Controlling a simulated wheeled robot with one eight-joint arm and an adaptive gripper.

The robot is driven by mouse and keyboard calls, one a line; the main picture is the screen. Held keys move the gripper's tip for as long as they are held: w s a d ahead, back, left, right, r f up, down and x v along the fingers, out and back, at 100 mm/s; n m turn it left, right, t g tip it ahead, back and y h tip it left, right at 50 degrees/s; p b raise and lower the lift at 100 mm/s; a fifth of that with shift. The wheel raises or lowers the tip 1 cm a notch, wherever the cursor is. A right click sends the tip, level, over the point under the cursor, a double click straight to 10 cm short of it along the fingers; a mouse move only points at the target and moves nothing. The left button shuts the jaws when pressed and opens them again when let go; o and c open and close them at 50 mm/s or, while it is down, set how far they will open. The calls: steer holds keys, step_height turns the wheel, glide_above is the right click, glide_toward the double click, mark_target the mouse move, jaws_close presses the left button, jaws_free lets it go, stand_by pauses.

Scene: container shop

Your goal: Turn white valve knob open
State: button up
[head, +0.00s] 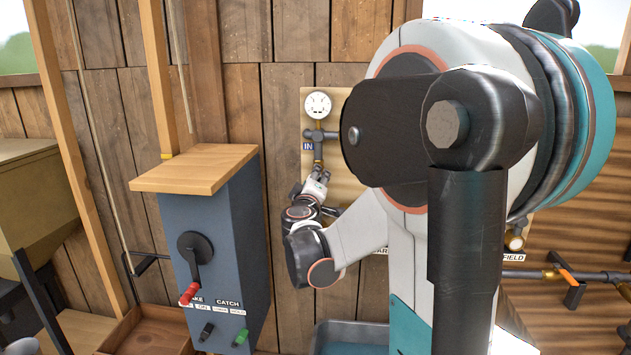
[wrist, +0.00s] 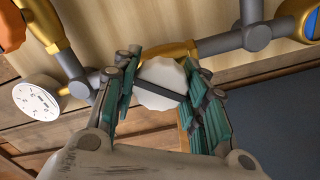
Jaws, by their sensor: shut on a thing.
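The white valve knob (wrist: 160,86) is round with a scalloped edge and a dark bar across its face. In the wrist view it sits between the two finger pads of my gripper (wrist: 166,98). The pads press on it from left and right, so my gripper is shut on the knob. In the head view my gripper (head: 316,186) is at the wooden panel below the upper gauge. The knob is hidden there by my gripper and arm.
Brass and grey pipes (wrist: 225,42) run close around the knob. A blue cabinet (head: 215,250) with levers stands left of my arm.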

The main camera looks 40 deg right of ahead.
steer(key=n, duration=0.4)
steer(key=shift+f+n+p, duration=0.1)
steer(key=shift+n+p, duration=0.2)
steer(key=shift+n, duration=1.8)
steer(key=o, duration=1.1)
steer(key=v, duration=1.2)
